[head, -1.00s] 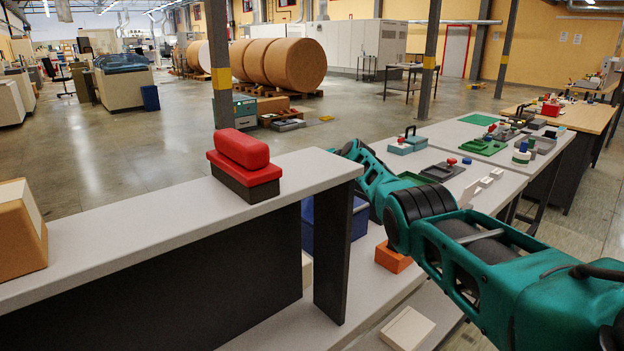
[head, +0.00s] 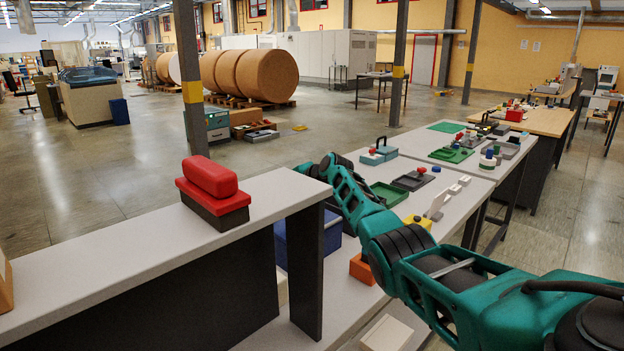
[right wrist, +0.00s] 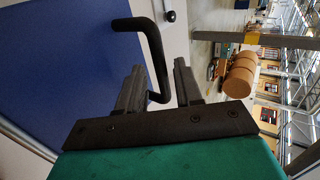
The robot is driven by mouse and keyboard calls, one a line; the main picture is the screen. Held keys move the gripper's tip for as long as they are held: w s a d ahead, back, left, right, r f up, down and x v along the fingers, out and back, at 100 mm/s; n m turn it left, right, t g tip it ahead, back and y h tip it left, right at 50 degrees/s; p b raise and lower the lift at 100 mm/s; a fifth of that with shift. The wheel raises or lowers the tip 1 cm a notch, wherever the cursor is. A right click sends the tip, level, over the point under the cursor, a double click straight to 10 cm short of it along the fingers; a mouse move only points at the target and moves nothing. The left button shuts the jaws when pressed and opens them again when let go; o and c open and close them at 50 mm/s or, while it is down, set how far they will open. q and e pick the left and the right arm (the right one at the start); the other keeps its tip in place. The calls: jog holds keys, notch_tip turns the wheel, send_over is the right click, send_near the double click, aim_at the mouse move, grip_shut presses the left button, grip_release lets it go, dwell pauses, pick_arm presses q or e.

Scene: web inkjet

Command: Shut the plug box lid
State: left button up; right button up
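In the right wrist view a flat blue panel (right wrist: 70,70) fills the left side, with a bent black handle (right wrist: 153,45) standing out from it. My right gripper (right wrist: 158,85) has its two fingers apart, and the handle's lower end shows between or just behind them; I cannot tell if they touch. In the head view a blue box (head: 333,240) is partly hidden behind the shelf's dark leg and my right arm. I cannot tell whether this is the plug box or how its lid stands. My right gripper is not clear in the head view. My left gripper is not in view.
A grey shelf (head: 100,245) with a red-topped block (head: 212,188) stands in front. Behind it, a long table (head: 455,205) holds green trays, an orange block (head: 362,268) and small parts. A teal box with a handle (head: 378,153) stands farther back. Open floor lies left.

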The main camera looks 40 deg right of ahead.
jog(key=v, duration=1)
jog(key=shift+s+p, duration=0.15)
jog(key=shift+p, duration=0.25)
